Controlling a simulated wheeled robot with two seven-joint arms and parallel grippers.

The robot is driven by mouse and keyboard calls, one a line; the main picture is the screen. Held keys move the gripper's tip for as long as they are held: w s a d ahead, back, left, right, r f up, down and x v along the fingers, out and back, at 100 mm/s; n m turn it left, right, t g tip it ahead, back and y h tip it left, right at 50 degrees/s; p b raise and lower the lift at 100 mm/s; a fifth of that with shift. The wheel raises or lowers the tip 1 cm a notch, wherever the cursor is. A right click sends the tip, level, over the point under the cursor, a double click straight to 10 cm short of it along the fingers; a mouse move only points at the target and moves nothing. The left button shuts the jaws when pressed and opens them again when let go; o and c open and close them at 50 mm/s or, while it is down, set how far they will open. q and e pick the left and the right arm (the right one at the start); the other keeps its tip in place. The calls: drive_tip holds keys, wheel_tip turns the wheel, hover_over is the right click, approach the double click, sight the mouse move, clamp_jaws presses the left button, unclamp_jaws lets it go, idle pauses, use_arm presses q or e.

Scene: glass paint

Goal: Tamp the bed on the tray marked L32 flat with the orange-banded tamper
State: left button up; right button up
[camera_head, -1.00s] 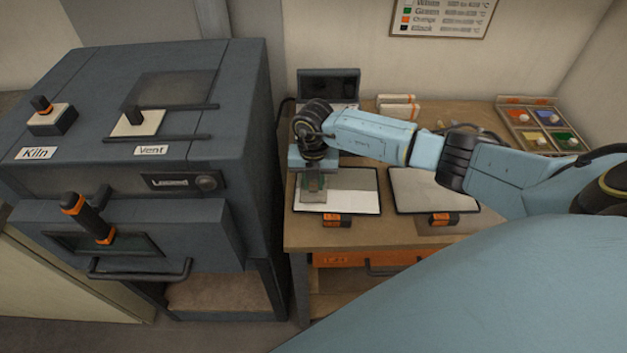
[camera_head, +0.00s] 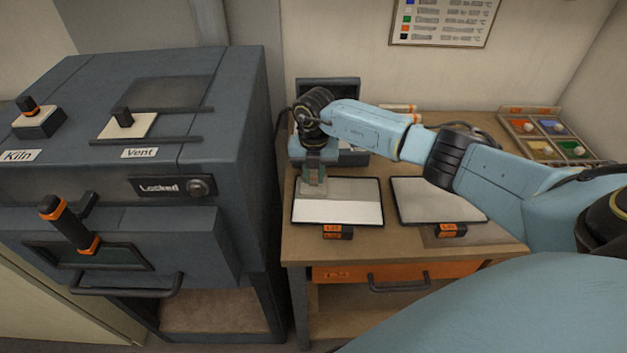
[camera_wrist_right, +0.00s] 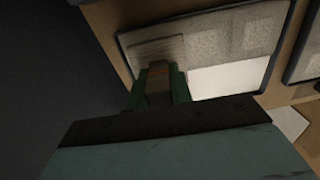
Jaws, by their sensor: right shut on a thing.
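My right gripper (camera_head: 313,176) is shut on the orange-banded tamper, mostly hidden between the green fingers (camera_wrist_right: 158,85); a bit of its orange band (camera_wrist_right: 158,71) shows in the wrist view. The tamper's flat plate (camera_head: 314,189) is low over the far left part of the left tray (camera_head: 294,219); I cannot tell whether it touches. This tray holds a grey, grainy bed (camera_head: 355,189) over its far part, with a plain white strip (camera_head: 345,213) along the near side. Its orange tag (camera_head: 333,229) is too blurred to read surely. My left gripper is not in view.
A second tray (camera_head: 420,198) with a tag (camera_head: 450,230) lies close to the right. The dark kiln (camera_head: 215,225) stands left of the bench, its display reading "Locked". A compartment box of colours (camera_head: 550,135) is at the back right.

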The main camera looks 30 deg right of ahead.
drive_tip(key=shift+f+b, duration=0.55)
drive_tip(key=shift+f, duration=0.2)
drive_tip(key=shift+f, duration=0.3)
idle(0.9)
drive_tip(key=shift+r+p, duration=0.85)
drive_tip(key=shift+r, duration=0.35)
drive_tip(key=shift+f, duration=0.1)
